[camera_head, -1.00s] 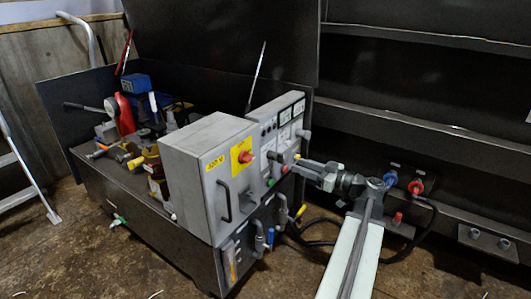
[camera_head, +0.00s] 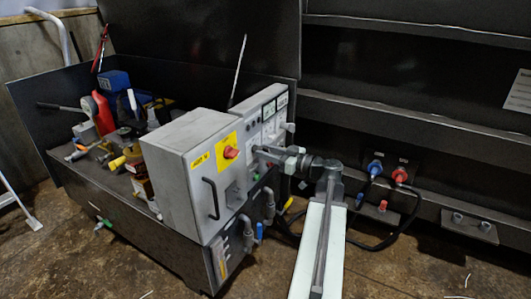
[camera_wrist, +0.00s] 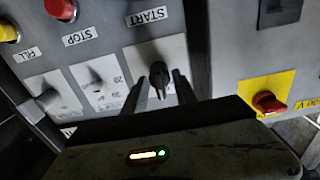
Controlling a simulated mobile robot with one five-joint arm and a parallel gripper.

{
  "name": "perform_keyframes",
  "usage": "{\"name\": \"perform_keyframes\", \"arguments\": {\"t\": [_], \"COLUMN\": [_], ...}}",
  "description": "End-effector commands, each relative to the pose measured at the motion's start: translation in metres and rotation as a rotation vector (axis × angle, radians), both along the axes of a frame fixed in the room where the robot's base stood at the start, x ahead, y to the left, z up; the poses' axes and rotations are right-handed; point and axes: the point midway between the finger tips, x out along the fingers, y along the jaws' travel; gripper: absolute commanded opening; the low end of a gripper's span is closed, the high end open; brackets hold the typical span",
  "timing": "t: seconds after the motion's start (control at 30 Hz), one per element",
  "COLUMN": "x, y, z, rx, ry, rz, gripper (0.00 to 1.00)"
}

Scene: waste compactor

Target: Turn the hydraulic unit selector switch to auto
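In the wrist view, a black rotary selector switch (camera_wrist: 158,80) sits on a white plate, beside the START label, on the grey control panel (camera_wrist: 113,14). The plate's position markings are too unclear to read. My gripper (camera_wrist: 162,80) is open, with one finger on each side of the black knob. A dark gap shows between knob and fingers, and I cannot tell whether either touches. In the head view, my gripper (camera_head: 257,152) is at the panel face, right of the grey box, and hides the switch.
A red rotary switch (camera_wrist: 268,102) on a yellow plate is to the right in the wrist view. Smaller selectors (camera_wrist: 93,80) and a red STOP button (camera_wrist: 61,9) are to the left. The grey box (camera_head: 182,165) has a protruding handle (camera_head: 211,198).

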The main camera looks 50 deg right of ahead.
Motion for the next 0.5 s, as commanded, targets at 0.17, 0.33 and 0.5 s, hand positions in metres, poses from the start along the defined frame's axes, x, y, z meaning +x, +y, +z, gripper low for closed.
{"name": "perform_keyframes", "arguments": {"t": [0.17, 0.33, 0.5], "x": [0.0000, 0.0023, 0.0022], "y": [0.0002, 0.0029, 0.0028], "z": [0.0000, 0.0000, 0.0000], "rx": [0.000, 0.002, 0.031], "ry": [0.000, 0.000, 0.008], "rz": [0.000, 0.006, 0.006], "gripper": [0.03, 0.00, 0.00]}}
